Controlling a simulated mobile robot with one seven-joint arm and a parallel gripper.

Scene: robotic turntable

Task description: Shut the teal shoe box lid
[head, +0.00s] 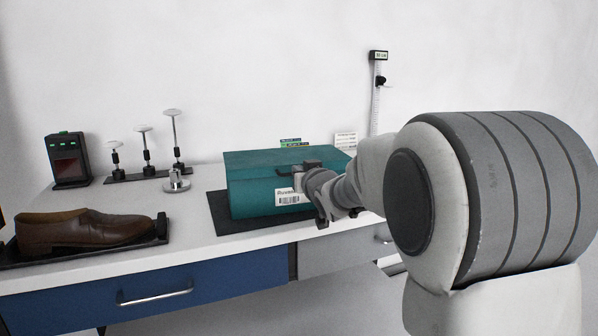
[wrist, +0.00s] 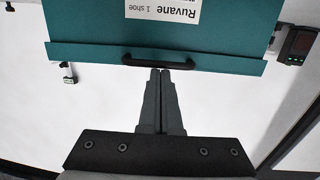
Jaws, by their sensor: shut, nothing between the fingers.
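The teal shoe box (head: 255,199) stands on a dark mat, with a barcoded white label on its front. Its teal lid (head: 260,160) lies over the top in the head view; I cannot tell whether it is fully down. In the head view my wrist hides the box's right front.
A brown shoe (head: 80,228) lies on a black tray at left. Several white-topped stands (head: 143,150) and a dark device (head: 68,160) are at the back left. A small metal weight (head: 176,181) sits left of the box. A measuring post (head: 376,95) stands behind.

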